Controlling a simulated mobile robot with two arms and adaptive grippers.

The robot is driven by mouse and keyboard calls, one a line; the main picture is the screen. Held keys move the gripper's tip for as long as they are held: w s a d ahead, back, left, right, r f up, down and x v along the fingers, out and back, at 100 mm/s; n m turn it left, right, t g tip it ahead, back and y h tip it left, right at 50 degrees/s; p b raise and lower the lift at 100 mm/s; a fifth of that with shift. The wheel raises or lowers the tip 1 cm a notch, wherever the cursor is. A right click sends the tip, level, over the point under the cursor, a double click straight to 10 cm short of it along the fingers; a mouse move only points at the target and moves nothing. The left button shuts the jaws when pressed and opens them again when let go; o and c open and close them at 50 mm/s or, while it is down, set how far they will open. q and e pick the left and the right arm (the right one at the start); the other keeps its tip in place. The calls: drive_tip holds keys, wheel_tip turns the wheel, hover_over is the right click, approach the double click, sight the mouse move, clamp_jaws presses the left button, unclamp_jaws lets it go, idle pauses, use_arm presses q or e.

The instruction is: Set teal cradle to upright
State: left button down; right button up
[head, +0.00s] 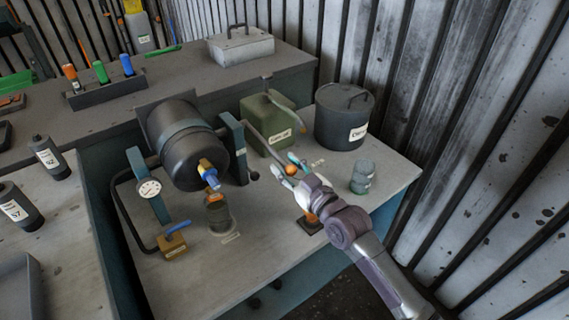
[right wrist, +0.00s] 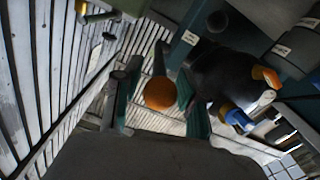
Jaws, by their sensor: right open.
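The teal cradle (head: 232,148) stands on the bench and holds a dark drum (head: 180,150). The drum lies tilted, its blue and yellow tap (head: 208,174) pointing forward and down. A dark lever runs from the cradle's right post to an orange knob (head: 291,169). My right gripper (head: 289,165) is open with its fingers on either side of the knob. In the right wrist view the knob (right wrist: 160,94) sits between the two teal fingers, and I cannot tell if they touch it. The drum (right wrist: 222,75) shows to its right. My left gripper is out of view.
A dark jar (head: 218,215) stands below the tap. A gauge (head: 149,188) and a brass valve block (head: 172,246) are at left. The front right bench is partly clear.

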drive_tip(key=shift+w+a, duration=0.4)
drive_tip(key=shift+w, duration=0.1)
clamp_jaws()
